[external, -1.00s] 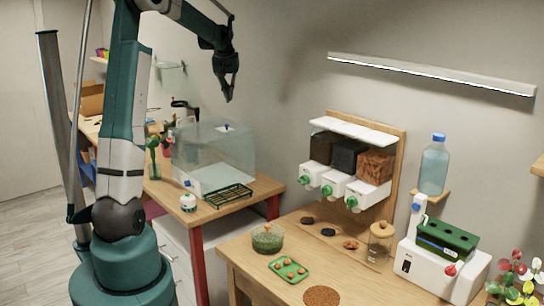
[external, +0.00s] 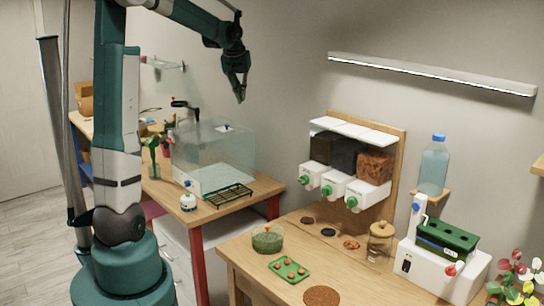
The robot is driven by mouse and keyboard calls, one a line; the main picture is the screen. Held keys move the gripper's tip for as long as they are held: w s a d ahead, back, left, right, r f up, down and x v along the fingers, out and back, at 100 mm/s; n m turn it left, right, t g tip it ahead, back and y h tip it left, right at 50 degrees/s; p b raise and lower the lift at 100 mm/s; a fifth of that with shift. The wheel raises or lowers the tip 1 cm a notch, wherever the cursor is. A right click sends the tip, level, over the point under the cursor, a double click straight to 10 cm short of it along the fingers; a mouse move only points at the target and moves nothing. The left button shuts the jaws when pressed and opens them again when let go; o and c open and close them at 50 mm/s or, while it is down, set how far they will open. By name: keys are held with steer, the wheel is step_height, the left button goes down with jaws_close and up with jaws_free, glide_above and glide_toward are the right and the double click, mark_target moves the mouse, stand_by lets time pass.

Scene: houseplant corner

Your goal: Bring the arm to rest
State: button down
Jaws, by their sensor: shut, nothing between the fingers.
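My gripper (external: 241,92) is high in the air in the external view, in front of the grey wall. It points downward, its fingers are shut and nothing is between them. It hangs above and a little right of the clear box (external: 215,155), well apart from everything on the tables. My arm reaches up from its teal base at the left, with its upper links partly cut off by the top edge of the picture.
A dispenser rack (external: 350,165) stands on the right table, with a green tray (external: 289,269) and a bowl (external: 267,239) in front. A water bottle (external: 434,167) and a white machine (external: 440,262) are at the right. A light bar (external: 430,74) is on the wall. Air around my gripper is clear.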

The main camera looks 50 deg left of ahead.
steer(key=s+d+f+m+t+b, duration=0.1)
steer(key=s+d, duration=0.3)
steer(key=d, duration=0.5)
steer(key=s+d+m+h+b, duration=0.1)
steer(key=s+d+m, duration=0.1)
steer(key=s+d, duration=0.5)
steer(key=s+d+f+m+t+b, duration=0.1)
steer(key=s+d+b, duration=0.1)
steer(key=d, duration=0.9)
steer(key=s+d+f+m+h+b, duration=0.1)
steer(key=s+d+f, duration=0.6)
steer(key=s+d, duration=0.1)
steer(key=s+d+f+m+t+b, duration=0.1)
steer(key=s+d+f+m+b, duration=0.1)
steer(key=s+d+f, duration=0.4)
steer(key=s+d, duration=0.2)
steer(key=s, duration=0.2)
steer(key=shift+s+d+f+m+t+h, duration=0.3)
steer(key=shift+s+f+h, duration=0.05)
steer(key=shift+h, duration=0.05)
stand_by(0.9)
